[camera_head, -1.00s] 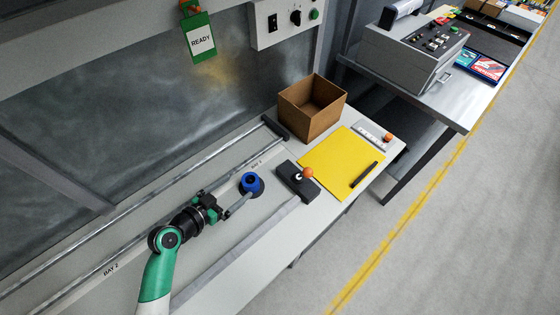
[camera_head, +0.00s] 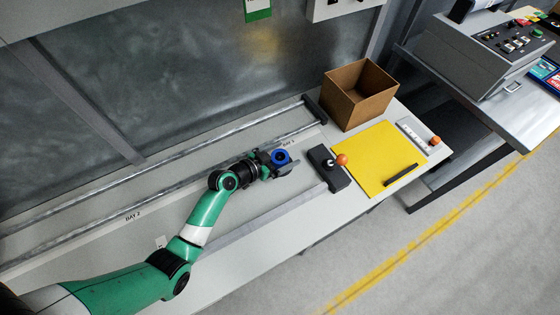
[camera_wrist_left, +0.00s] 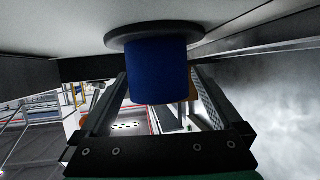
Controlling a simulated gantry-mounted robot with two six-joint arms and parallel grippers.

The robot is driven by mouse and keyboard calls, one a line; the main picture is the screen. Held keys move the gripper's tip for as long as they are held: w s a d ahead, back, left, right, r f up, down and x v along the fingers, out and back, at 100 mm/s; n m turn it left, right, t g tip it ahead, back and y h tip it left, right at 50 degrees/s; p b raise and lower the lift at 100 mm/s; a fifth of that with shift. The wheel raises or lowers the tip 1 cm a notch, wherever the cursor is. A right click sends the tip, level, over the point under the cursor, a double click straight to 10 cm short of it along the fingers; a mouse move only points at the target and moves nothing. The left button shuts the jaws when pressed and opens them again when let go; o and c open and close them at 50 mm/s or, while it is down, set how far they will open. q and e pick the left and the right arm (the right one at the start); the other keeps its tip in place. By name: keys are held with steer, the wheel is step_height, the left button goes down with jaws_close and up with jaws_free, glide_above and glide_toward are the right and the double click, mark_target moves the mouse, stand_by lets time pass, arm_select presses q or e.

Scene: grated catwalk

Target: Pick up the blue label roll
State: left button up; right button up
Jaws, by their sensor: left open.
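The blue label roll (camera_head: 280,157) stands on the workbench by the BAY 1 marking, at the end of my left arm. In the left wrist view the roll (camera_wrist_left: 158,72) is a plain blue cylinder against a dark round disc (camera_wrist_left: 155,33). My left gripper (camera_head: 287,162) is open. Its two fingers reach along both sides of the roll, which lies between them; I cannot tell whether either finger touches it. In the left wrist view the gripper (camera_wrist_left: 160,80) shows one finger on each side. My right gripper is not in view.
A black block with an orange-knobbed lever (camera_head: 328,168) stands close to the right of the roll. Beyond are a yellow sheet (camera_head: 372,160) with a black pen-like bar (camera_head: 401,174) and an open cardboard box (camera_head: 352,113). A metal rail (camera_head: 180,185) runs along the bench behind.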

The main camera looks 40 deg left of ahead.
arm_select(q)
steer(key=shift+x, duration=0.75)
steer(key=shift+s, duration=0.1)
steer(key=shift+c, duration=0.2)
steer(key=c, duration=1.4)
steer(key=shift+o, duration=0.2)
steer(key=shift+r, duration=0.15)
